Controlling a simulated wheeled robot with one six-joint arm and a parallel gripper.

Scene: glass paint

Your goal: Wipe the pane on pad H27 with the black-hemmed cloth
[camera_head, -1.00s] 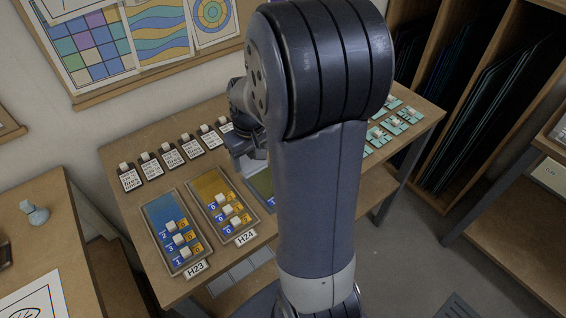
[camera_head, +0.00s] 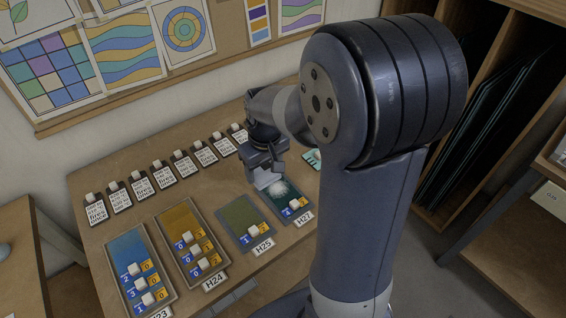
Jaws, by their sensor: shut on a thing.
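The pad labelled H27 (camera_head: 302,219) holds a dark teal pane (camera_head: 276,203). A pale, whitish smudge (camera_head: 284,190) covers part of its upper half. A small white knob and blue and orange tags sit at its lower end. My gripper (camera_head: 266,172) points down over the pane's upper left end. It is shut on a pale thing (camera_head: 267,182), which looks like the cloth. Its hem colour is too small to make out. The cloth is at or just above the pane; I cannot tell whether it touches. My arm hides what lies right of the pad.
Pads H25 (camera_head: 240,224), H24 (camera_head: 187,242) and a blue one (camera_head: 133,250) lie to the left, with white knobs on them. A rack of dark sheets (camera_head: 470,110) stands at right.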

